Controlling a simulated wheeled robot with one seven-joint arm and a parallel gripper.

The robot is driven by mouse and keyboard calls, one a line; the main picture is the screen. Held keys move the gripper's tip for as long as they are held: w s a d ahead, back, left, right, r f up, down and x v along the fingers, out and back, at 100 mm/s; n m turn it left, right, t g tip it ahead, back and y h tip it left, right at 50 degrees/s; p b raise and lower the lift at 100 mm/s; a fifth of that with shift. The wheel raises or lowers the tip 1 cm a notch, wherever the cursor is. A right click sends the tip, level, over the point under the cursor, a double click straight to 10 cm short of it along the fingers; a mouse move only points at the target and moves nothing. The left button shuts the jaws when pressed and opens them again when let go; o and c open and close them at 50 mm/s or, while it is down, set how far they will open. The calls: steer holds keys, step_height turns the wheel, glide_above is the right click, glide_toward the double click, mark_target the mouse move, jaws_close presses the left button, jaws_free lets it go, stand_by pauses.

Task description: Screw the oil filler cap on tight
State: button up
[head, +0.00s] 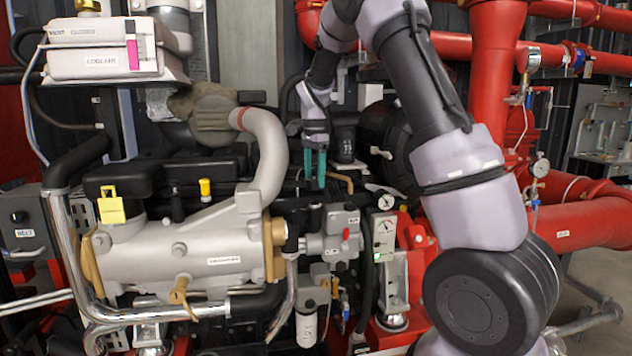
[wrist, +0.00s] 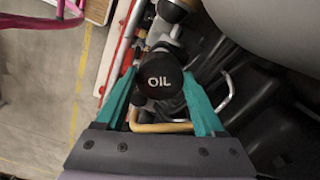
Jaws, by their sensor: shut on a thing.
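The oil filler cap (wrist: 158,82) is round and black with white "OIL" lettering, seen from above in the wrist view. My gripper (wrist: 160,74) has one teal finger on each side of the cap and is shut on it. In the head view my gripper (head: 315,184) points down over the engine, behind the silver heat exchanger. I cannot make out the cap in the head view. The filler neck and thread under the cap are hidden, so I cannot tell how the cap is seated.
A brass-coloured bent pipe (wrist: 160,127) runs close by the fingers. A silver curved handle (wrist: 225,95) is to the right in the wrist view. A large grey hose (head: 268,150) stands left of my gripper, and red piping (head: 490,80) stands behind my arm.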

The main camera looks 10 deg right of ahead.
steer(key=shift+w+f, duration=0.1)
steer(key=shift+f, duration=2.35)
steer(key=shift+f, duration=0.4)
stand_by(1.0)
steer(key=o, duration=0.7)
jaws_close()
steer(key=shift+m, duration=1)
steer(key=c, duration=0.7)
jaws_free()
steer(key=shift+s+d+r+m, duration=0.2)
steer(key=shift+s+r+m, duration=0.1)
steer(key=shift+m, duration=0.5)
